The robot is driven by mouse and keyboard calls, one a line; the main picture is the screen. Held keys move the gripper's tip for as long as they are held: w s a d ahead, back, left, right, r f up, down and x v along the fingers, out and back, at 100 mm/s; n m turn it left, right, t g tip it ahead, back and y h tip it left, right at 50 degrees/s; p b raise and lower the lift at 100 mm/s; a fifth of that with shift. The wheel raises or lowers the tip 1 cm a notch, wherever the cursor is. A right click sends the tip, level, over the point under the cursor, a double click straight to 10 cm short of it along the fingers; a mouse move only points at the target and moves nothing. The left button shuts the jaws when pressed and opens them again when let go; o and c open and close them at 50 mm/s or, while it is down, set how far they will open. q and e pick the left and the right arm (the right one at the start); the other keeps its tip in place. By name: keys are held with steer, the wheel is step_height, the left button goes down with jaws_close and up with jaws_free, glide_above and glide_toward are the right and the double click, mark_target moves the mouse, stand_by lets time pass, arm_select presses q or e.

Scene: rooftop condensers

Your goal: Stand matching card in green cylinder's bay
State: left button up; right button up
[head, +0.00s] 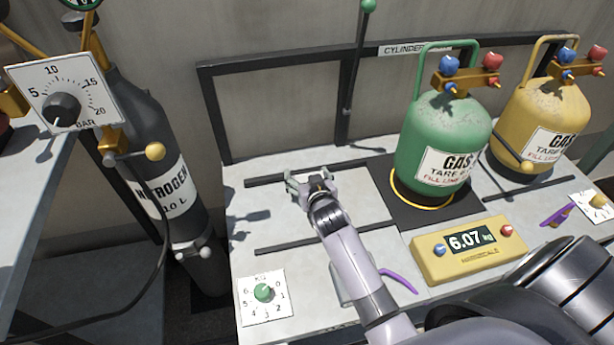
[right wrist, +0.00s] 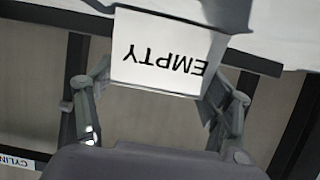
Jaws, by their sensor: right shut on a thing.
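The green cylinder (head: 440,150) stands upright on a dark plate, with a yellow ring at its base. My right gripper (head: 308,183) is over the bare bay between two black rails, left of this cylinder. It is shut on a white card (right wrist: 165,50), which reads EMPTY upside down in the right wrist view, between the two fingers. In the head view the card face is not readable. I cannot tell whether the card touches the bench. My left gripper is not in view.
The yellow scale (head: 463,248) reads 6.07 kg. A yellow cylinder (head: 540,120) stands at right and a nitrogen bottle (head: 165,190) at left. A green-knob dial (head: 263,292) lies at the bench's front left. A purple item (head: 398,280) lies beside my right arm.

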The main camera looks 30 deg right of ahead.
steer(key=shift+f, duration=0.2)
steer(key=o, duration=1)
steer(key=shift+o, duration=0.2)
steer(key=shift+r, duration=0.2)
steer(key=shift+s+a+r, duration=0.1)
steer(key=shift+s, duration=0.1)
steer(key=p+v, duration=0.1)
steer(key=v, duration=0.2)
steer(key=p+v, duration=0.1)
steer(key=v, duration=0.6)
steer(key=shift+s+p, duration=0.15)
steer(key=shift+p, duration=0.25)
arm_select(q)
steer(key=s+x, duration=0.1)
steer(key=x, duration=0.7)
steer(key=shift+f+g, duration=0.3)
arm_select(e)
steer(key=shift+s+a+r, duration=0.2)
steer(key=shift+s+r, duration=0.05)
steer(key=shift+s, duration=0.3)
